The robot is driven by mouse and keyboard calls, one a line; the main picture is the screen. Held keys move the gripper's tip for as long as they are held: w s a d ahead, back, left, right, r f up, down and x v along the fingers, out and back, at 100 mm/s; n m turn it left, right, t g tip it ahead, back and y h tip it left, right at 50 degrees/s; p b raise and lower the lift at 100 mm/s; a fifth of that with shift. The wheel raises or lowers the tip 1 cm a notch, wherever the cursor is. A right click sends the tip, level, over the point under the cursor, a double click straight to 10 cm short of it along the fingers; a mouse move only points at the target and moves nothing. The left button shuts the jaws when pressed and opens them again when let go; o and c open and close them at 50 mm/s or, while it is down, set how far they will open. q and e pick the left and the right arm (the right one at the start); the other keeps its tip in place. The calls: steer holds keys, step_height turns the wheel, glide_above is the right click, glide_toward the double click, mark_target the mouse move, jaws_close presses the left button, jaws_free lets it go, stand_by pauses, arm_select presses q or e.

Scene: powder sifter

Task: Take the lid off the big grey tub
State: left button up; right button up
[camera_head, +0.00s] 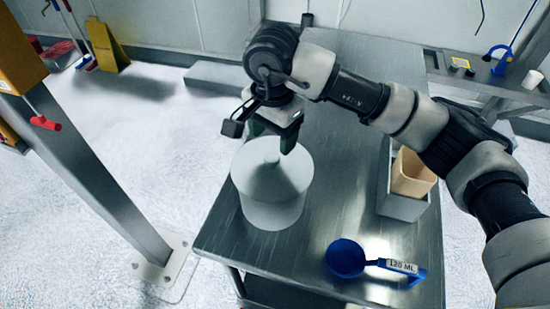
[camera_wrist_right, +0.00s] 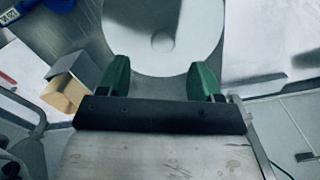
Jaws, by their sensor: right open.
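The big grey tub (camera_head: 270,212) stands upright at the near left corner of the metal table, with its pale lid (camera_head: 288,180) on top. The lid also fills the upper middle of the right wrist view (camera_wrist_right: 190,50), where a small round knob shows at its centre. My right gripper (camera_head: 274,140) hangs just above the far side of the lid, its green fingers pointing down. In the right wrist view my gripper (camera_wrist_right: 162,80) is open, with nothing between its fingers. My left gripper is not in view.
The metal table (camera_head: 330,215) has bare room right of the tub. A grey bin (camera_head: 402,207) holding a tan container (camera_head: 412,173) stands at the right edge. A grey post (camera_head: 95,170) rises at left.

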mark_target(272, 157)
steer(key=shift+f, duration=1)
steer(key=shift+f+p, duration=0.3)
step_height(272, 157, down, 4)
steer(key=p, duration=0.2)
steer(key=shift+w+a+f+p, duration=0.1)
steer(key=shift+w+p, duration=0.05)
steer(key=shift+p, duration=0.25)
steer(key=shift+f, duration=0.45)
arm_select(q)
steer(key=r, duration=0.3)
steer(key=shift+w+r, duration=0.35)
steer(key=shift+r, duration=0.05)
arm_select(e)
steer(key=shift+c, duration=1.3)
steer(key=c, duration=0.7)
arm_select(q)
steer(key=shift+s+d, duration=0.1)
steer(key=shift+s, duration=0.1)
arm_select(e)
steer(key=shift+c, duration=0.3)
